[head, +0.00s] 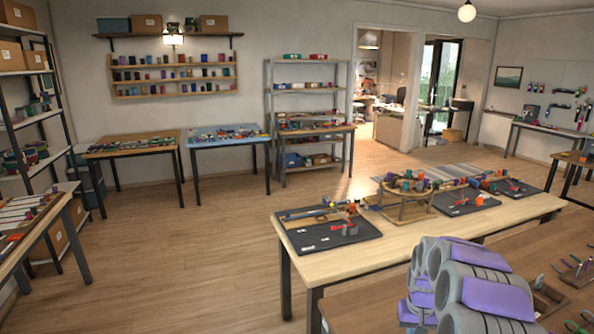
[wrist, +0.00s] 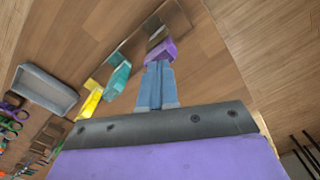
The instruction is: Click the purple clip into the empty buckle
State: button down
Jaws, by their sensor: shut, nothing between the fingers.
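In the wrist view my gripper (wrist: 157,66) has its blue-grey fingers closed together. A small purple piece, which looks like the purple clip (wrist: 161,50), is just beyond the fingertips; I cannot tell whether they touch it. A brown and dark part adjoins the clip's far side, but I cannot make out whether it is a buckle. A teal piece (wrist: 118,79) and a yellow piece (wrist: 90,100) lie in a row to the left of the fingers. In the head view my arm hides part of the right-hand bench, and the clip and fingers cannot be made out.
An empty grey tray (wrist: 35,103) lies left in the wrist view, with several coloured tools below it. In the head view a long wooden table (head: 360,254) carries dark mats and a round stand (head: 408,209). The floor to the left is clear.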

jog(key=shift+f, duration=0.65)
jog(key=shift+f, duration=0.3)
jog(key=shift+f, duration=0.45)
jog(key=shift+r, duration=0.15)
jog(key=shift+r+p, duration=1.65)
jog(key=shift+r, duration=2.25)
